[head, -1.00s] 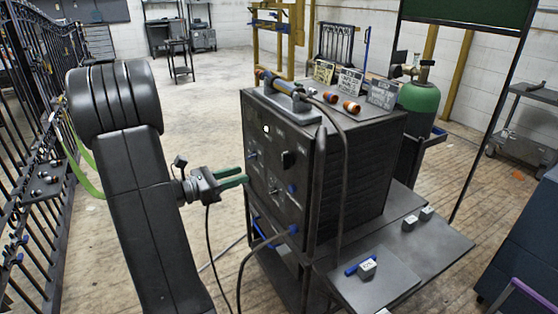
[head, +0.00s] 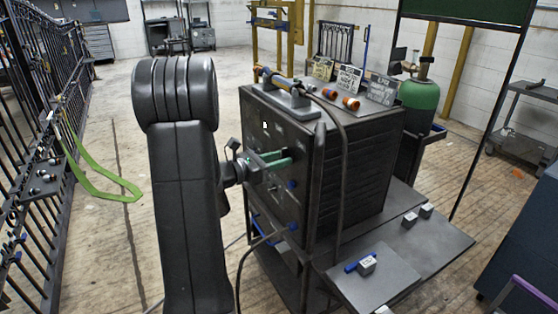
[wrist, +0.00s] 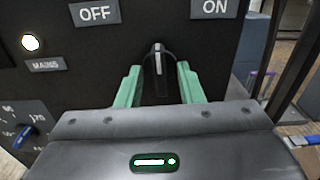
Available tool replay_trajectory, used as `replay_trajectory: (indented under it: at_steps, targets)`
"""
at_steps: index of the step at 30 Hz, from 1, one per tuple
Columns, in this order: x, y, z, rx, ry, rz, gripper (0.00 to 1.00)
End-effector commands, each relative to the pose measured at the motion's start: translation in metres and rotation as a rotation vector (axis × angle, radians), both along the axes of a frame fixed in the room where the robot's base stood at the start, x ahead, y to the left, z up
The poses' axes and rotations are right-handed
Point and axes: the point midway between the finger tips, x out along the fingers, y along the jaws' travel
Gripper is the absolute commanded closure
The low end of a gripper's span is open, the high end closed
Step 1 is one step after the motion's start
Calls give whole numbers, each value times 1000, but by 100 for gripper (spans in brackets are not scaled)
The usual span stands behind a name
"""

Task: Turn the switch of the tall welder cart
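The tall welder cart (head: 350,165) is a dark box with a front panel of knobs. Its black switch (wrist: 158,62) has a pale pointer line and stands about upright between the OFF label (wrist: 95,12) and the ON label (wrist: 215,8). My gripper (wrist: 160,82) is open, with one green finger on each side of the switch. Small gaps seem to show between the fingers and the switch; contact cannot be told. In the head view, my gripper (head: 284,157) is at the panel, and its fingers largely hide the switch.
A lit MAINS lamp (wrist: 31,43) and a blue-pointer dial (wrist: 25,136) are on the panel's left. A side shelf (head: 385,270) juts out at front right. A black gate (head: 30,150) stands left.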

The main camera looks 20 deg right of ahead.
Motion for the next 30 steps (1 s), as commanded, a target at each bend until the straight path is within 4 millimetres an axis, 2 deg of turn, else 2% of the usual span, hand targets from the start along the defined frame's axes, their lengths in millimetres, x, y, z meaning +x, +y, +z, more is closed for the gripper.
replay_trajectory:
  at_steps: [10, 15, 23, 30]
  targets:
    - [0, -3, 0, 0, 0, 0, 68]
    - [0, -3, 0, 0, 0, 0, 100]
    - [0, -3, -1, 1, -10, 0, 100]
    - [0, -3, -4, 7, -104, 0, 100]
